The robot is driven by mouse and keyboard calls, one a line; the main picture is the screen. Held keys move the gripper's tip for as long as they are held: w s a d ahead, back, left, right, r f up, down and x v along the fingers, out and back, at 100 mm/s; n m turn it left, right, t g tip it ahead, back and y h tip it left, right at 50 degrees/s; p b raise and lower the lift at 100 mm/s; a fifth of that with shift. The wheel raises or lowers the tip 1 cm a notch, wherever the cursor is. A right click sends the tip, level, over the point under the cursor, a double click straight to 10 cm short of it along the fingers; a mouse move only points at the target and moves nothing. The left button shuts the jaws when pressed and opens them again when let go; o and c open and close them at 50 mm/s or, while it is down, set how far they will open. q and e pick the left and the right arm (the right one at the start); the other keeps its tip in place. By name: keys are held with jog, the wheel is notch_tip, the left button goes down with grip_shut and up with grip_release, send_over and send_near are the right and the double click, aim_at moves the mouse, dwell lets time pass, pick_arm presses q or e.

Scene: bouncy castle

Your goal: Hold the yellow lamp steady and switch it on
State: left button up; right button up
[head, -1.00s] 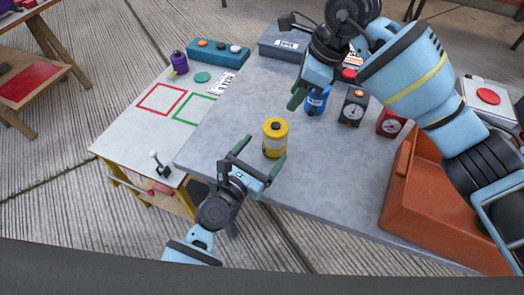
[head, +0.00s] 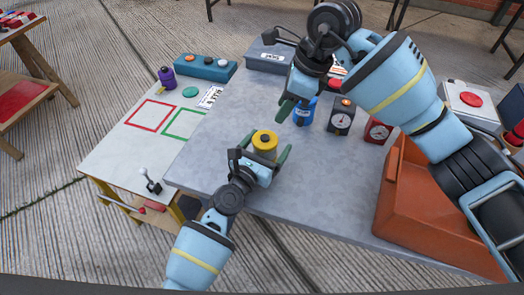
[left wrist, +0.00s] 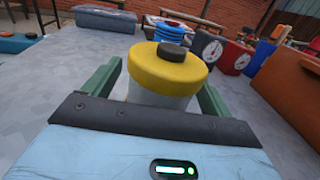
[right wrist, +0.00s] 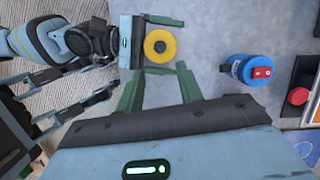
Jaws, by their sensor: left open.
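The yellow lamp (head: 264,141) stands upright on the grey table, with a dark button on its yellow top. In the left wrist view the lamp (left wrist: 167,72) sits between the open green fingers of my left gripper (left wrist: 160,85), its pale body partly hidden below the cap. A gap shows at the left finger; contact at the right one is unclear. My right gripper (head: 287,110) hangs above the table behind the lamp. In the right wrist view my right gripper (right wrist: 158,75) is open and empty, and the lamp (right wrist: 160,48) shows beyond its fingertips.
A blue lamp (head: 304,112) with a red switch on top (right wrist: 262,72) stands behind. A black dial box (head: 341,118) and a red dial box (head: 378,131) are to its right. An orange bin (head: 430,215) fills the table's right side. The table's left part is clear.

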pick_arm(q)
jog(key=shift+w+d, duration=0.1)
jog(key=shift+w, duration=0.05)
jog(key=c, duration=1.2)
jog(key=shift+c, duration=0.4)
pick_arm(e)
grip_shut()
jog(key=shift+f, duration=0.1)
dwell(0.6)
